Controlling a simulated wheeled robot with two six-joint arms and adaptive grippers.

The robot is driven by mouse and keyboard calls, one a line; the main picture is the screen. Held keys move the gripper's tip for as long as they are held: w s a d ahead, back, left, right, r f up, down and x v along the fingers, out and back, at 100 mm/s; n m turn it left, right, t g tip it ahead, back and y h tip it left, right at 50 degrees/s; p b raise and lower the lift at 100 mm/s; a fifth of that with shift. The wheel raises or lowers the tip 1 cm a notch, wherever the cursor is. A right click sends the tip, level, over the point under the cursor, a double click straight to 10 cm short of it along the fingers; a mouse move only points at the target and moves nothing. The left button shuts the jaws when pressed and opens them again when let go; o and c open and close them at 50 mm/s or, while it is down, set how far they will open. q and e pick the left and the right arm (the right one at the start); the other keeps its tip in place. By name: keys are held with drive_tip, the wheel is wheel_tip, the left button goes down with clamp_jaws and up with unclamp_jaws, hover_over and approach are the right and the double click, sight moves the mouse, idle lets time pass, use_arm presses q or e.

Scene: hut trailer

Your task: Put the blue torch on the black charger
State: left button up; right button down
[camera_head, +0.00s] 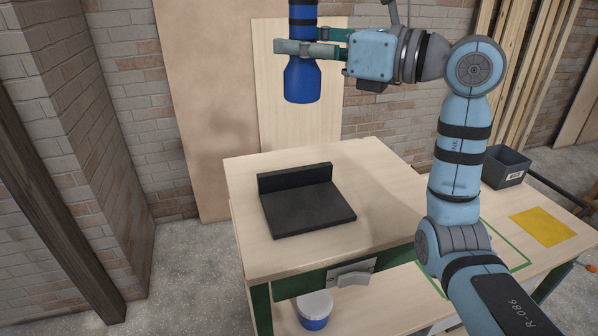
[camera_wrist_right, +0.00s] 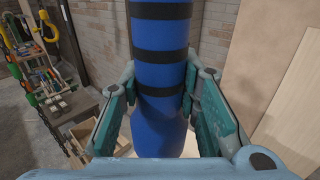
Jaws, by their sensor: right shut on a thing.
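The blue torch (camera_head: 303,79) with black bands hangs upright in my right gripper (camera_head: 310,42), its wide end down. The gripper is shut around the torch's body, with a finger on each side. In the right wrist view the torch (camera_wrist_right: 162,60) stands between the two fingers (camera_wrist_right: 160,98). The black charger (camera_head: 308,208), a flat pad with a raised back wall, lies on the wooden workbench (camera_head: 380,178). The torch is held well above the bench and apart from the charger. The torch's top is cut off by the frame. My left gripper is not in view.
A dark grey bin (camera_head: 505,167) and a yellow sheet (camera_head: 543,228) sit on the lower bench at right. A blue-and-white bucket (camera_head: 314,309) stands below the workbench. Wooden boards lean on the brick wall behind. The bench top around the charger is clear.

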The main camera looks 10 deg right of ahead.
sight(300, 98)
drive_tip(key=shift+w+a+f, duration=0.25)
drive_tip(key=shift+w+f, duration=0.05)
drive_tip(key=shift+f, duration=0.3)
drive_tip(key=f, duration=0.2)
drive_tip(key=s+f, duration=0.1)
drive_tip(key=f, duration=0.3)
drive_tip(key=shift+s+d+f+b, duration=0.1)
drive_tip(key=shift+s+f+b, duration=0.05)
drive_tip(key=shift+s+b, duration=0.15)
drive_tip(key=f, duration=0.7)
drive_tip(key=s+f, duration=0.1)
drive_tip(key=f, duration=0.3)
drive_tip(key=shift+d+f+b, duration=0.25)
drive_tip(key=shift+f+b, duration=0.1)
drive_tip(key=shift+s+r, duration=0.2)
drive_tip(key=shift+s, duration=0.15)
drive_tip(key=shift+s+d+f, duration=0.1)
drive_tip(key=shift+s+f, duration=0.05)
drive_tip(key=shift+s, duration=0.2)
drive_tip(key=c, duration=1.4)
unclamp_jaws()
drive_tip(key=shift+o, duration=1)
drive_tip(key=shift+w, duration=0.2)
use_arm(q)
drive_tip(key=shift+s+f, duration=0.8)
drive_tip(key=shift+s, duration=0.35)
use_arm(e)
drive_tip(key=shift+w, duration=0.15)
